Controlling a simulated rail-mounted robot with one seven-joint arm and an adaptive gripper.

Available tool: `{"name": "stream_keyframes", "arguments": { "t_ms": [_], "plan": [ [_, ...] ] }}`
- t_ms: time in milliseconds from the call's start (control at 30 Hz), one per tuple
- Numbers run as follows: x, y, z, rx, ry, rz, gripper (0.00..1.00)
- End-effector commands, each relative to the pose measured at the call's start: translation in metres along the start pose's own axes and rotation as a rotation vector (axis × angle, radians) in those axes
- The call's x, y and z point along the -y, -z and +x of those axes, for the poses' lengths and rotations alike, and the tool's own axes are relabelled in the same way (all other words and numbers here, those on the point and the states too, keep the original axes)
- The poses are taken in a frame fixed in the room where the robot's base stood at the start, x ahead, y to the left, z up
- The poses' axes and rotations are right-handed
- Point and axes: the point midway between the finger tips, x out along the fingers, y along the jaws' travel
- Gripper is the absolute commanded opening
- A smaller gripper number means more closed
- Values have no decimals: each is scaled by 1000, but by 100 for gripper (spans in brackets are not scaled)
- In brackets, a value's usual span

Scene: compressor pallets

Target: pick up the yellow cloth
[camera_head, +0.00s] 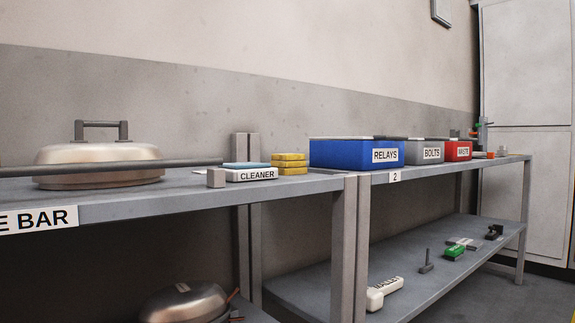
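A stack of folded yellow cloths (290,164) lies on the upper shelf, just right of the white box labelled CLEANER (252,175). Several flat yellow layers show, one on top of another. A light blue folded cloth (246,165) lies at the white box, behind or on it; I cannot tell which. My gripper is not in view.
A blue RELAYS bin (340,153), a grey BOLTS bin (430,151) and a red bin (458,150) stand to the right. A dark bar (190,162) and a metal lidded pan (98,165) are at left. A small grey block (216,178) sits near the shelf edge.

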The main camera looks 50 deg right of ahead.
Motion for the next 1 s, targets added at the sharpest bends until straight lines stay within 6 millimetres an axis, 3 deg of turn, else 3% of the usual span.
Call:
{"name": "stream_keyframes", "arguments": {
  "t_ms": [700,1000],
  "plan": [
    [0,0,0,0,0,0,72],
    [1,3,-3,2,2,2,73]
  ]
}}
